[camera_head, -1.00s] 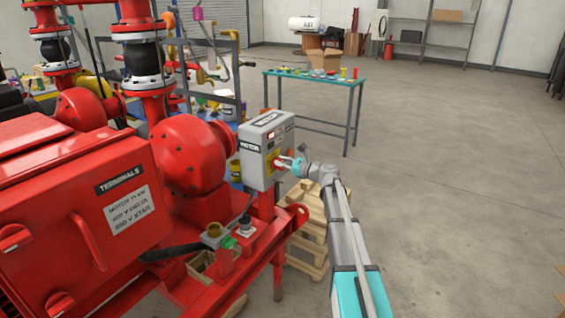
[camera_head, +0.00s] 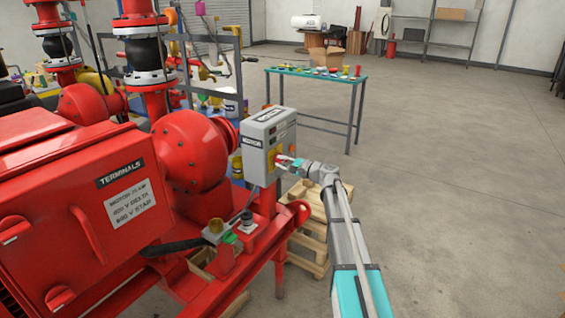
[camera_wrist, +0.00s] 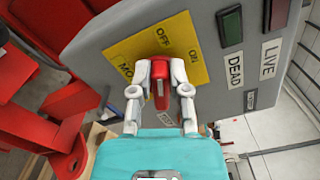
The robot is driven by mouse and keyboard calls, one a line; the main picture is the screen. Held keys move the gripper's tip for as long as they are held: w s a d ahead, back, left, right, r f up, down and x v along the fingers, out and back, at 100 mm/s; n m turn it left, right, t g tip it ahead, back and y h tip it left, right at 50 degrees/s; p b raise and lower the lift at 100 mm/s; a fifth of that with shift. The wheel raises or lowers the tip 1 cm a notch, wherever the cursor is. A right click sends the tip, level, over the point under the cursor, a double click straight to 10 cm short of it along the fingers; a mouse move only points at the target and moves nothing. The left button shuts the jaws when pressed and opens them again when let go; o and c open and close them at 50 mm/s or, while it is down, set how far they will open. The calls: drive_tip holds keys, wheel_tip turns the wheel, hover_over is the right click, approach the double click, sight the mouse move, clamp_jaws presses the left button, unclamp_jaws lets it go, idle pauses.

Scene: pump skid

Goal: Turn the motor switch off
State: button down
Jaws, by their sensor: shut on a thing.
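The grey motor switch box (camera_head: 259,157) stands on the red skid, with a MOTOR label on its side. In the wrist view the box face (camera_wrist: 110,35) carries a yellow plate (camera_wrist: 133,48) marked OFF and ON. The red switch handle (camera_wrist: 160,68) sits on this plate, its far end pointing toward the word OFF. My gripper (camera_wrist: 161,92) is shut on the red handle, one finger on each side. In the head view my gripper (camera_head: 284,161) meets the right face of the box; the handle is mostly hidden there.
A green lamp (camera_wrist: 231,26) marked DEAD and a red lamp (camera_wrist: 279,13) marked LIVE look dark beside the plate. A red terminal box (camera_head: 70,205) is at left. A pallet stack (camera_head: 308,250) stands under my arm. Open floor (camera_head: 460,200) lies right.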

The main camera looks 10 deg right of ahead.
drive_tip(key=shift+f+n+b, duration=0.15)
drive_tip(key=shift+f+n, duration=0.05)
drive_tip(key=shift+n, duration=0.95)
drive_tip(key=shift+f+n+b, duration=0.15)
drive_tip(key=shift+f+n, duration=0.05)
drive_tip(key=shift+n, duration=0.95)
drive_tip(key=c, duration=0.6)
unclamp_jaws()
drive_tip(key=shift+a, duration=0.1)
drive_tip(key=shift+s, duration=0.15)
drive_tip(key=v, duration=1.2)
